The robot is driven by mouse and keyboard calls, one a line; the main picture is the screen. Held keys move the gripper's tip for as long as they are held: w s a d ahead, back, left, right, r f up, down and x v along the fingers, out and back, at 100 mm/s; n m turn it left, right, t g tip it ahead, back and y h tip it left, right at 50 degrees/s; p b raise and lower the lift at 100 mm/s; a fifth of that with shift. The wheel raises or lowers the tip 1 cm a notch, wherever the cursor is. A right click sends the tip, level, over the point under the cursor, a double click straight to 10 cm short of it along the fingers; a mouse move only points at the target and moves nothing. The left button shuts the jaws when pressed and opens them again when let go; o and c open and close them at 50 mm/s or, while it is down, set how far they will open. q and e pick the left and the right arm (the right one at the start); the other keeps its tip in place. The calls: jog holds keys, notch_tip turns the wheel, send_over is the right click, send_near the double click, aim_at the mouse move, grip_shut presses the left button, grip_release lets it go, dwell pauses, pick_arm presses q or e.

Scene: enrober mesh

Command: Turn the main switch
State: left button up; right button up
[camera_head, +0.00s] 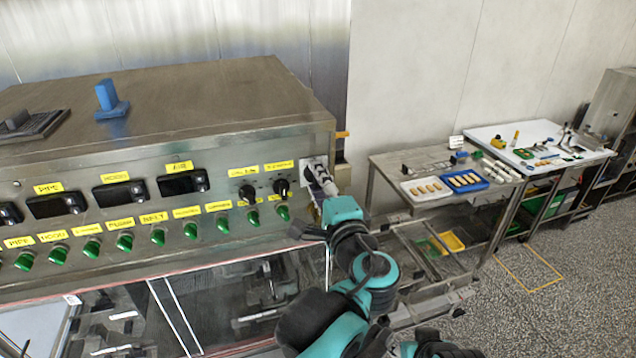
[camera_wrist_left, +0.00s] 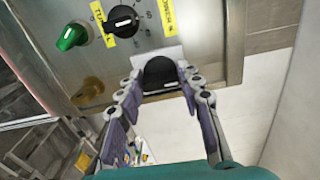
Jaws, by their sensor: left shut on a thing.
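The main switch is a black rotary knob (camera_wrist_left: 160,73) on a pale plate at the right end of the machine's metal control panel (camera_head: 140,225). In the head view my left gripper (camera_head: 318,172) reaches this end of the panel and covers most of the switch. In the left wrist view its two fingers stand on either side of the knob, and the gripper is shut on it. The finger pads' exact contact is hard to see. My right gripper is not in view.
Two smaller black knobs (camera_head: 248,193) (camera_head: 281,187) and a row of green knobs (camera_head: 157,237) with yellow labels sit left of the switch. A blue block (camera_head: 107,97) stands on the machine's top. A table with trays (camera_head: 468,181) stands to the right.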

pick_arm(q)
jog(key=shift+n, duration=0.3)
jog(key=o, duration=1.2)
jog(key=shift+c, duration=0.2)
jog(key=v, duration=1.2)
